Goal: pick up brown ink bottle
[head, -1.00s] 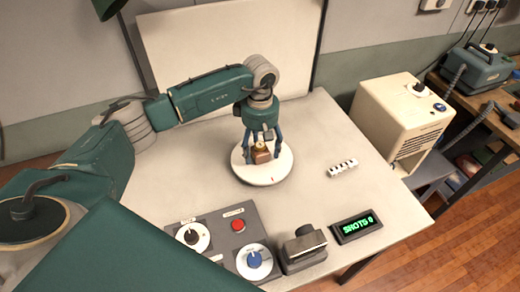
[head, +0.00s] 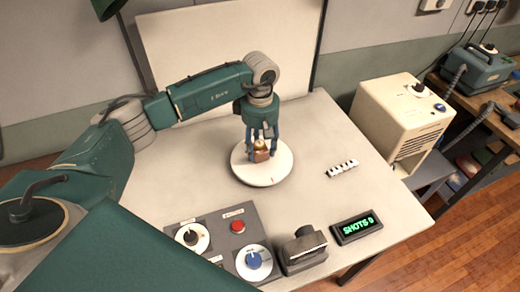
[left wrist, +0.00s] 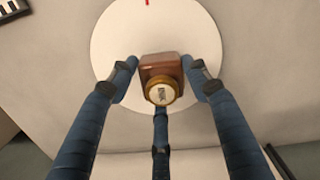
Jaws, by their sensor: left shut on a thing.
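The brown ink bottle (head: 261,155) is a small squarish brown bottle with a gold cap. It stands on a round white turntable (head: 247,176) in the middle of the table. My left gripper (head: 262,148) points down over the bottle, with its fingers closed around it. In the left wrist view the bottle (left wrist: 158,66) sits between the blue fingers of the gripper (left wrist: 160,80), its round labelled cap facing the camera. A small gap to the side fingers seems to show there. I cannot tell whether the bottle is off the turntable. My right gripper is not in view.
A control panel (head: 214,226) with knobs and a red button lies at the table's front, beside a dark camera-like device (head: 303,250) and a display reading "SHOTS 0" (head: 354,228). A small white strip (head: 342,169) lies right of the turntable. A cream box (head: 393,128) stands beyond the right edge.

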